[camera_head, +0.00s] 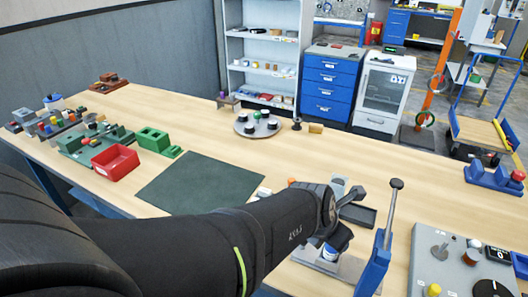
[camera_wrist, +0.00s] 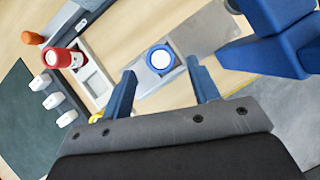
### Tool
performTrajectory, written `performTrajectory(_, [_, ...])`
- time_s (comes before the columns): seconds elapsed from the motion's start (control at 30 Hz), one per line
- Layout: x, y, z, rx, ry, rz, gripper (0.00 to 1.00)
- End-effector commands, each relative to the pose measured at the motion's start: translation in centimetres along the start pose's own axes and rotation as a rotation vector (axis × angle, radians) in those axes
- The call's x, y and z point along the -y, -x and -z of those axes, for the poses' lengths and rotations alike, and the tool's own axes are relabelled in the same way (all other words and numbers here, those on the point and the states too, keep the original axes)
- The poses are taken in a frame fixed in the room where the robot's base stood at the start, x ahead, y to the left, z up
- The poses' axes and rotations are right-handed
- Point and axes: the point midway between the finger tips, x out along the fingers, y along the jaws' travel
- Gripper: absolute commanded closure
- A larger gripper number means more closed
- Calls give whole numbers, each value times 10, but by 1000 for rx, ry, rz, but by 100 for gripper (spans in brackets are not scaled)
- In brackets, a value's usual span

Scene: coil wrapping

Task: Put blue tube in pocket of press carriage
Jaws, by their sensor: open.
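The blue tube (camera_wrist: 161,59), with a white round top inside a blue rim, stands upright on a grey metal plate (camera_wrist: 205,30) in the wrist view. It also shows low beneath my gripper in the head view (camera_head: 330,254). My gripper (camera_wrist: 161,68) is open, with one blue finger on each side of the tube and a gap on both sides. The blue press (camera_head: 374,262) with its upright lever stands just right of my gripper; its blue body (camera_wrist: 270,35) fills the wrist view's upper right. I cannot tell whether the tube sits in a carriage pocket.
A pale tray (camera_wrist: 94,77) with a red-topped piece (camera_wrist: 62,58) lies left of the tube. Several white cylinders (camera_wrist: 51,101) lie by the dark green mat (camera_head: 200,182).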

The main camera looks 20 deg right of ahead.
Motion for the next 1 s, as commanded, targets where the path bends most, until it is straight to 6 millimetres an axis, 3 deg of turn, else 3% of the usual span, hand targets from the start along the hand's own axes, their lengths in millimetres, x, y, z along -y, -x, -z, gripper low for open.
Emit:
performTrajectory(0.2, [-1, 30, -1, 5, 0, -3, 45])
performTrajectory(0.4, [0, 46, 0, 1, 0, -1, 45])
performTrajectory(1.0, [0, 46, 0, -3, 0, 1, 45])
